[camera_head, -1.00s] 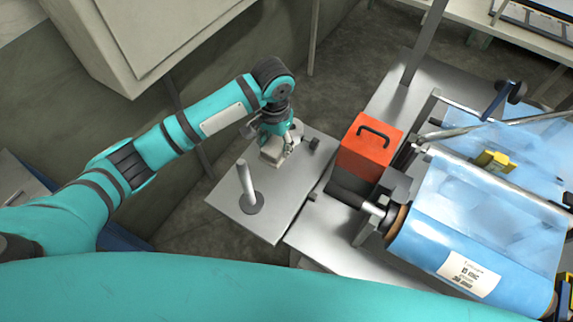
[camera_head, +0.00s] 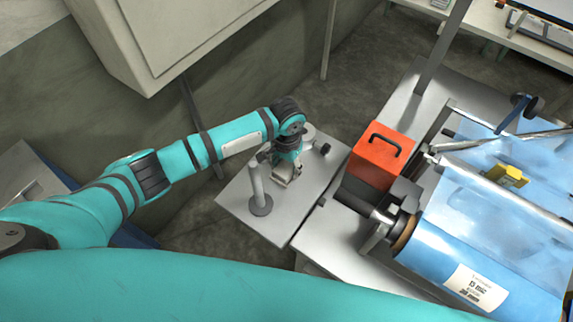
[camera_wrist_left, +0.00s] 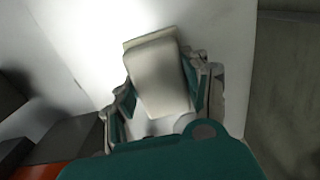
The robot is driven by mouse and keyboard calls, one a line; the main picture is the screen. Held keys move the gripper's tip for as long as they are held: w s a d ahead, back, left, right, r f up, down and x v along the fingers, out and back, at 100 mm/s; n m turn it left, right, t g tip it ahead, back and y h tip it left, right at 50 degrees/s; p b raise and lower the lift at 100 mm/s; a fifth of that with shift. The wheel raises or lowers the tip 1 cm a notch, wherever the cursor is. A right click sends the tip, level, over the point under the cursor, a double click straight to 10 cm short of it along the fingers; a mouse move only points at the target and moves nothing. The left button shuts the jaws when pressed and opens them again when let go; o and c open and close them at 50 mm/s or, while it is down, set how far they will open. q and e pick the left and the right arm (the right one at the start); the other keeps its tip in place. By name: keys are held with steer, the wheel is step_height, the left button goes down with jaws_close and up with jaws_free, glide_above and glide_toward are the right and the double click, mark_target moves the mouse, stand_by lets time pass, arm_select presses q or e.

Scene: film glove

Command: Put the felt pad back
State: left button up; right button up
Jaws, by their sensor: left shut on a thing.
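The felt pad (camera_head: 280,182) is an off-white block held at the tip of my left gripper (camera_head: 284,172), over a small grey table (camera_head: 235,200). In the left wrist view the felt pad (camera_wrist_left: 158,75) sits between the two fingers of my left gripper (camera_wrist_left: 165,100), which are shut on it. A pale surface lies behind it. I cannot tell whether the pad touches the table. My right gripper is in neither view.
An upright pale post (camera_head: 257,185) on a dark round base stands left of the gripper. A small black knob (camera_head: 325,148) and a pale round thing (camera_head: 306,130) are behind it. An orange box (camera_head: 380,157) and a blue film roll (camera_head: 450,255) stand to the right.

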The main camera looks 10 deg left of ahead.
mark_target(286, 166)
arm_select(q)
steer(key=o, duration=1)
step_height(286, 166, up, 12)
steer(key=shift+r, duration=0.2)
